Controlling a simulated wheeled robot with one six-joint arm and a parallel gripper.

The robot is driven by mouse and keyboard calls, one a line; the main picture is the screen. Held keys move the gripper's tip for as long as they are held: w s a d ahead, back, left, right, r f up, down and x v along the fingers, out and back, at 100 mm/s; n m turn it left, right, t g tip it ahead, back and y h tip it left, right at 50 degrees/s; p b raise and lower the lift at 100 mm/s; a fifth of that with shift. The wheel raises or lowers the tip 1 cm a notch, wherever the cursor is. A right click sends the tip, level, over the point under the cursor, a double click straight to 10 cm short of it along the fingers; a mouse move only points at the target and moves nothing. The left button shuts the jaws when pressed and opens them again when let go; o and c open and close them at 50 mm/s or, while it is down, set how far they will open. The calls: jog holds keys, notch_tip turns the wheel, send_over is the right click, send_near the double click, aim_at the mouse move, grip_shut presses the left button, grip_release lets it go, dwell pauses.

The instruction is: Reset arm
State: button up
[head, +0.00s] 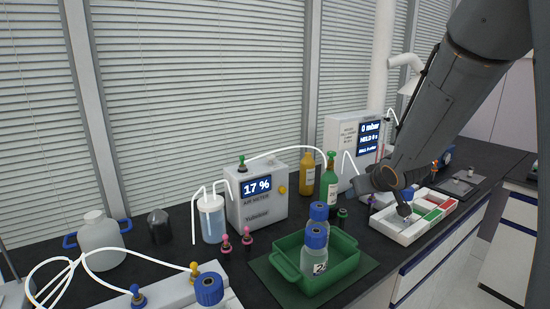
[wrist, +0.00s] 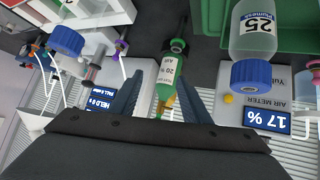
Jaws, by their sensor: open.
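My arm reaches in from the upper right of the head view. The same green bottle (head: 329,188) stands upright on the bench in the head view.
A green tray (head: 268,262) holds blue-capped bottles (head: 315,262) at the front. The air meter (head: 258,200) reads 17 %. A pressure display box (head: 345,137) stands behind the arm. Thin tubes loop above the bench.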

jog(key=s+a+f+m+g+b, duration=0.1)
jog(key=s+a+f+g, duration=0.1)
jog(key=s, duration=0.8)
jog(key=s+a+f+g+b, duration=0.1)
jog(key=s+f+g, duration=0.3)
jog(key=s, duration=0.6)
jog(key=s+a+f+m+g+b, duration=0.1)
jog(key=s+a+f+g, duration=0.2)
jog(key=s+f, duration=0.3)
jog(key=s, duration=0.4)
jog(key=shift+s+f+m+g, duration=0.15)
jog(key=shift+s+m+g, duration=0.05)
jog(key=shift+m+g, duration=0.1)
jog(key=shift+c, duration=0.3)
